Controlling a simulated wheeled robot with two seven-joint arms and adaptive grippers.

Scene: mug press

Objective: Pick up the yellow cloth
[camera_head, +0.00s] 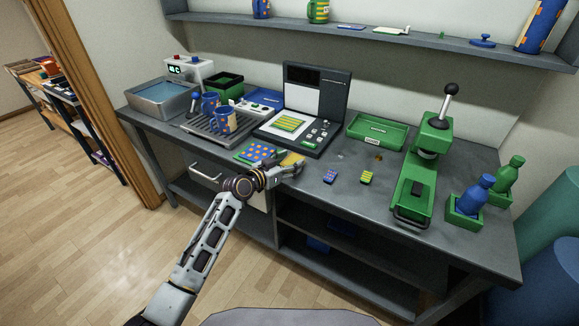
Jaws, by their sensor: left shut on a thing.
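The yellow cloth (292,158) lies on the grey bench near its front edge, just in front of the printer-like device. My left gripper (294,168) is at the cloth, coming in from the left, and is shut on it. The gripper hides the cloth's near part, so how much is between the fingers cannot be seen. My right gripper is out of view.
A blue patterned sheet (261,153) lies left of the cloth. A blue piece (330,176) and a green-yellow piece (366,177) lie to the right. The green press (420,180) and bottles (472,196) stand at right. Mugs (223,121) stand on a rack (200,128).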

